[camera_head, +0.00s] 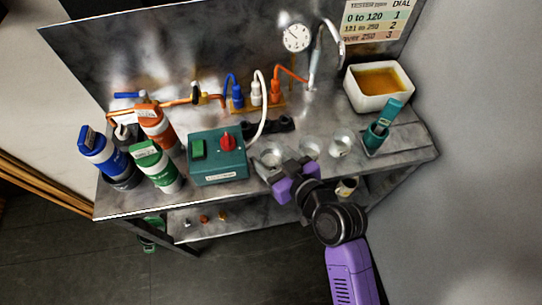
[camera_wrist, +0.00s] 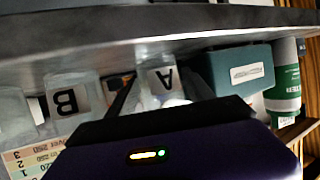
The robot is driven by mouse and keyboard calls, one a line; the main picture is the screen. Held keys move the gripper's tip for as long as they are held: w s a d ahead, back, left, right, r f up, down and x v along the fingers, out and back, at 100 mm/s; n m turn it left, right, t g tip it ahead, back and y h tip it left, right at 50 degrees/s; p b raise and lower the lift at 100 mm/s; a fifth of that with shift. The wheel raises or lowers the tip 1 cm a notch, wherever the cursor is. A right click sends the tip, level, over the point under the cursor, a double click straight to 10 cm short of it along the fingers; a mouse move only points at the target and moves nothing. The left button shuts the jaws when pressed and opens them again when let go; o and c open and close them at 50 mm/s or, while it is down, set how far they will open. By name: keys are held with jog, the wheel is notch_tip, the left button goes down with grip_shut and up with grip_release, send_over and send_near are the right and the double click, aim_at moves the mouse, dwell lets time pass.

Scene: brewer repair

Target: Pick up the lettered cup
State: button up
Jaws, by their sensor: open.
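Clear cups stand in a row near the front of the metal bench. The cup lettered A (camera_wrist: 162,82) is in the middle of the wrist view, which is upside down; in the head view it appears to be the leftmost cup (camera_head: 269,156). The cup lettered B (camera_wrist: 68,100) is beside it, at the middle cup (camera_head: 310,148) in the head view. A third cup (camera_head: 341,145) stands to the right; its letter is not readable. My gripper (camera_head: 278,168) is open and empty at the A cup, with a dark finger showing beside it; whether they touch, I cannot tell.
A teal box (camera_head: 217,158) with a red knob stands just left of the A cup. Blue, green and orange bottles (camera_head: 155,165) crowd the left end. A teal holder (camera_head: 377,137) and white basin (camera_head: 379,88) are at right. A curved tap (camera_head: 316,55) rises behind.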

jog(key=c, duration=1.2)
jog(key=shift+o, duration=0.2)
jog(key=shift+r, duration=0.25)
notch_tip(320, 180, up, 19)
jog(key=shift+r, duration=0.15)
dwell(0.4)
